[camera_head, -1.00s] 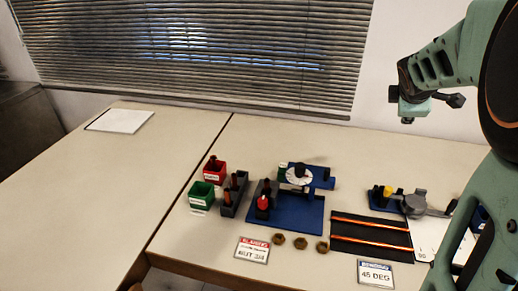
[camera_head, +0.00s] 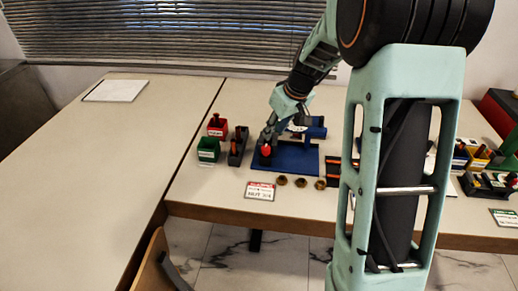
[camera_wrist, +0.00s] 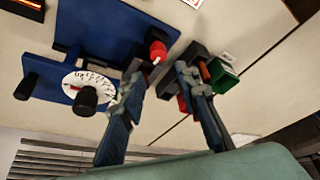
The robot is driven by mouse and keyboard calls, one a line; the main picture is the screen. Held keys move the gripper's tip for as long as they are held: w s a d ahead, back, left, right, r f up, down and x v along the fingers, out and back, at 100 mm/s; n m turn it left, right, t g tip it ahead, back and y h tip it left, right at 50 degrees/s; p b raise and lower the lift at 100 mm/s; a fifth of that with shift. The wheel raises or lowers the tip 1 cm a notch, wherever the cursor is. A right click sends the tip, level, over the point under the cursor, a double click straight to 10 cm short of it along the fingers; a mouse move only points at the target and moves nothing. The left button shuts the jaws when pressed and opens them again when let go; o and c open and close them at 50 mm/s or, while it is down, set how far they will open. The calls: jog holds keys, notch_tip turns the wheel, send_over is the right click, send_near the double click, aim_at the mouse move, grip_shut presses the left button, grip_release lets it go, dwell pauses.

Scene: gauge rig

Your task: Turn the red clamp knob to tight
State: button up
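The red clamp knob (camera_head: 265,150) stands at the left end of the blue gauge rig (camera_head: 297,160). In the wrist view the red knob (camera_wrist: 157,50) shows just beyond my fingertips, roughly in line with the gap between them. A white mark shows on its face. The blue base (camera_wrist: 110,35) carries a white dial (camera_wrist: 72,82) with a black knob. My gripper (camera_wrist: 160,72) is open and empty, with its two fingers apart. In the head view my gripper (camera_head: 271,131) is close above the red knob and partly hides the dial. I cannot tell whether it touches the knob.
A red bin (camera_head: 217,126), a green bin (camera_head: 207,150) and a dark holder (camera_head: 238,146) stand close left of the rig. Several brass nuts (camera_head: 300,182) and a sign card (camera_head: 260,191) lie in front. The left table (camera_head: 90,180) is mostly clear.

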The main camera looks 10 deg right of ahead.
aim_at(266, 148)
jog(key=x, duration=1)
jog(key=shift+w+f, duration=0.15)
jog(key=shift+f, duration=0.15)
grip_shut()
